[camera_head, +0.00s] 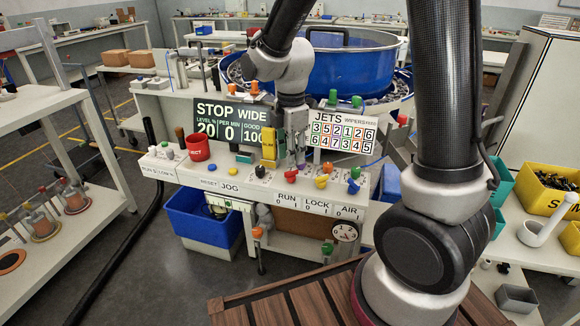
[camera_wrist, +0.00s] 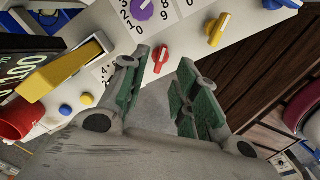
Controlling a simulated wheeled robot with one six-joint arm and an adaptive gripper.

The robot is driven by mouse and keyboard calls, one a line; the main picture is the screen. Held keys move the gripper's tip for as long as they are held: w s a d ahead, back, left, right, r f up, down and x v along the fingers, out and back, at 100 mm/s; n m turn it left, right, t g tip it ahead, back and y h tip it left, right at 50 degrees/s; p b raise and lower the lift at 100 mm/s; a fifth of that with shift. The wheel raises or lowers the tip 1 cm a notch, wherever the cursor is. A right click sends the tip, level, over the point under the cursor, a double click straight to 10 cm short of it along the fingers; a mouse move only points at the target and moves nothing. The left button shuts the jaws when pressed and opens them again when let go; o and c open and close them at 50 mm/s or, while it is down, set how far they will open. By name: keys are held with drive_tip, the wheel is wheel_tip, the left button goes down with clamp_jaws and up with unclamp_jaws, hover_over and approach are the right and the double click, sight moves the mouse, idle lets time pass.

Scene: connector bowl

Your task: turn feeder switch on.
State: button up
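A row of small rotary switches sits on the white control panel (camera_head: 230,183), above labels RUN, LOCK and AIR with 0 and 1 marks. No label reading "feeder" is legible. In the wrist view a red switch (camera_wrist: 161,59) lies just beyond the gap between my fingertips. A yellow switch (camera_wrist: 218,30) and a blue switch (camera_wrist: 280,3) stand to its right. The yellow switch (camera_head: 321,181) and the blue one (camera_head: 353,186) also show in the head view. My gripper (camera_wrist: 158,72) is open and empty, pointing down at the panel; it also shows in the head view (camera_head: 298,155). Contact cannot be told.
A red cup (camera_head: 198,148) and a yellow block (camera_head: 269,145) stand left of my gripper. A purple knob (camera_wrist: 143,8) lies beyond the red switch. Display boards (camera_head: 230,122) and a blue bowl (camera_head: 350,65) stand behind. A blue bin (camera_head: 200,217) is below.

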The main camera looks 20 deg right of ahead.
sight(291, 171)
drive_tip(key=shift+f, duration=2.3)
clamp_jaws()
